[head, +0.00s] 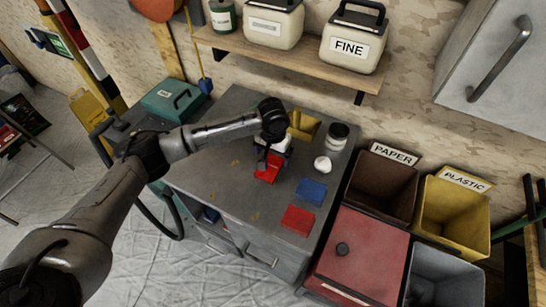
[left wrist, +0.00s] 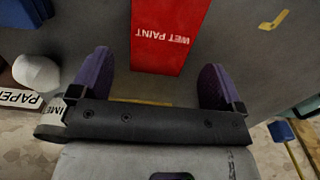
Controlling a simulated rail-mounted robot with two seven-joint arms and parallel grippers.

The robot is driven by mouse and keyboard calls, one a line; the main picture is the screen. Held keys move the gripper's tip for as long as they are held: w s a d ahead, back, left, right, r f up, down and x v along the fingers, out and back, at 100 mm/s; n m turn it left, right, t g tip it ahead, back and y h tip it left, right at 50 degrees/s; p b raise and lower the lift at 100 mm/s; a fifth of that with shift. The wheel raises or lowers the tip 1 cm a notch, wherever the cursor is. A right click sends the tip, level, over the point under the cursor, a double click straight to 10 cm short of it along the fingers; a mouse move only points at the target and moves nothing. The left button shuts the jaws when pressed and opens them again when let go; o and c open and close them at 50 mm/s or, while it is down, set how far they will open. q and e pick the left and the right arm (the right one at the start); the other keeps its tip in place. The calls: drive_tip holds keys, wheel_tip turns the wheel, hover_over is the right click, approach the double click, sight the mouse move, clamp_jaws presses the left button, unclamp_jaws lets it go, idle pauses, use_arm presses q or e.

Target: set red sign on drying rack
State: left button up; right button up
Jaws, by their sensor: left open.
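The red sign (head: 267,170), lettered WET PAINT, stands on the grey cabinet top (head: 232,175). It also shows in the left wrist view (left wrist: 168,38), just beyond and between my fingers. My left gripper (head: 272,152) is open at the sign's far side in the head view. In the left wrist view its two purple fingertips (left wrist: 155,80) stand apart with a clear gap between them and no hold on the sign. I cannot clearly pick out the drying rack. My right gripper is not in view.
A blue patch (head: 312,191) and a red patch (head: 298,220) lie on the cabinet top. A white ball (head: 322,163), a dark-lidded jar (head: 338,135) and a yellow object (head: 305,125) are nearby. PAPER (head: 382,188) and PLASTIC (head: 453,212) bins stand right. A shelf (head: 290,58) overhangs behind.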

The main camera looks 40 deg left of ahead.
use_arm(q)
wheel_tip(320, 180, up, 8)
drive_tip(key=p, duration=0.1)
drive_tip(key=shift+r, duration=0.15)
drive_tip(key=shift+o, duration=0.5)
drive_tip(key=shift+r, duration=0.45)
drive_tip(key=shift+p, duration=0.3)
drive_tip(key=p, duration=0.9)
hover_over(270, 167)
drive_tip(key=f, duration=0.6)
drive_tip(key=shift+w+d+f, duration=0.15)
drive_tip(key=shift+d, duration=0.1)
drive_tip(key=shift+a+f+b, duration=0.2)
drive_tip(key=shift+f, duration=1.1)
drive_tip(key=shift+a+f+b, duration=0.15)
drive_tip(key=shift+f, duration=1.65)
